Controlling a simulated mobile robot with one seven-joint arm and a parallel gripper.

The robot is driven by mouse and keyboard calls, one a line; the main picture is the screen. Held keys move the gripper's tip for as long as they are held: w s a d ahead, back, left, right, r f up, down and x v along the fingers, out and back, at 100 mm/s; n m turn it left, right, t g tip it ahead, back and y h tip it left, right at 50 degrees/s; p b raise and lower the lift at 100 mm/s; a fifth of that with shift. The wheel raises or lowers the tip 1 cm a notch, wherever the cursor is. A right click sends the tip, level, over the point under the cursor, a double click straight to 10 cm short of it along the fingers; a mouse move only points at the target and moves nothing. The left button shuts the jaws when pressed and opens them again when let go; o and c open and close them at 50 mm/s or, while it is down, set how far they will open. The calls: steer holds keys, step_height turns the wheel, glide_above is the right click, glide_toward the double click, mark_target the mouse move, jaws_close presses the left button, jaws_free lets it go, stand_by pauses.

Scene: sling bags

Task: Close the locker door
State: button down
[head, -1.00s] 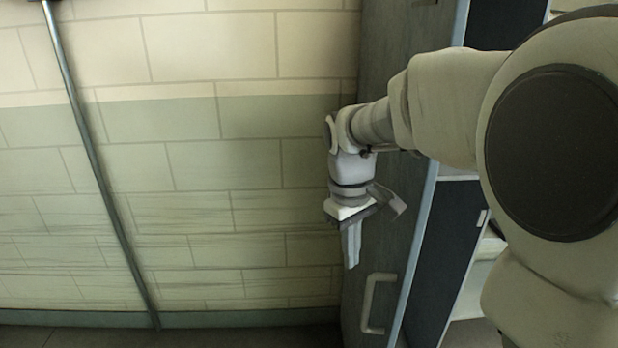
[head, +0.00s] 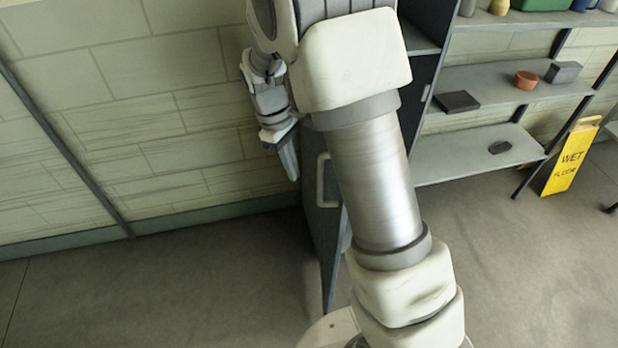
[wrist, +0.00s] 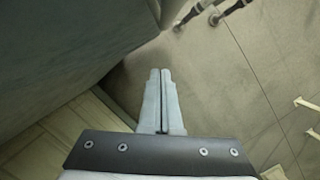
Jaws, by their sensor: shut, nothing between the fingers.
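The locker door (head: 322,240) stands open in the head view, a tall dark panel seen nearly edge-on with a pale handle (head: 321,181) on its left face. My gripper (head: 291,172) is to the left of the door, near handle height, with its fingers pointing down. I cannot tell whether it touches the door. In the wrist view, the gripper fingers (wrist: 161,90) are shut together with nothing between them. A large dark surface fills the upper left there; I cannot tell which part it is. My arm hides much of the locker and the door's upper part.
A block wall (head: 150,110) stands on the left, with open floor (head: 150,285) in front. On the right are shelves (head: 480,160) with small objects and a yellow wet-floor sign (head: 572,158).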

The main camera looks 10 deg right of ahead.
steer(key=shift+s+d+f+p, duration=0.2)
steer(key=shift+s+d+f, duration=0.2)
steer(key=shift+s+d, duration=0.4)
steer(key=shift+s+d+f+p, duration=0.2)
steer(key=shift+s+d+f, duration=0.2)
steer(key=shift+s+d, duration=0.35)
steer(key=shift+d, duration=0.1)
